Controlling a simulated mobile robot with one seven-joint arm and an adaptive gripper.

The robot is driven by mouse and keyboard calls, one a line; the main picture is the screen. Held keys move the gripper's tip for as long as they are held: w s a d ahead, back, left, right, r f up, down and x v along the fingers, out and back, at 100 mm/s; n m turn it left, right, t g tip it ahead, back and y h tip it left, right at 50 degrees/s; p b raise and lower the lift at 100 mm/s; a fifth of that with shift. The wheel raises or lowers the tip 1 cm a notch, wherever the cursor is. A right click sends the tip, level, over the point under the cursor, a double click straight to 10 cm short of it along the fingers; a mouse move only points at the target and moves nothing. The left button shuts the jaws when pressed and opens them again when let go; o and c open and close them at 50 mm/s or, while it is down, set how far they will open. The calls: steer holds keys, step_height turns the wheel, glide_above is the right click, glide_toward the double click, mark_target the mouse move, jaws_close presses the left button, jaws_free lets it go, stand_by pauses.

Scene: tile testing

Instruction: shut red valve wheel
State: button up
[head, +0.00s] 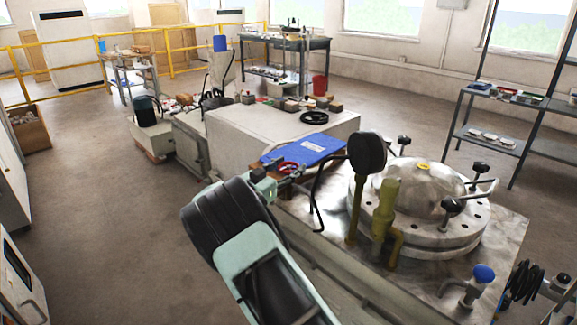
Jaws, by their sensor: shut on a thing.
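The red valve wheel (288,167) shows as a small red ring near the middle of the head view, in front of a blue folder or pad. My gripper (285,173) reaches it from the lower left, beyond my pale green and black arm. The fingers are small and dark here, and they are shut at the wheel's rim. The wheel's near side and its mount are partly hidden by the gripper and wrist.
A round metal vessel (420,205) with clamps stands right of the wheel on a metal table. A dark round gauge (367,153) and a bent black pipe (319,190) rise close to the gripper. The blue pad (318,148) lies behind. Open floor is at left.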

steer(key=shift+r, duration=0.15)
steer(key=o, duration=1.2)
steer(key=shift+s+a, duration=0.1)
steer(key=v, duration=1.2)
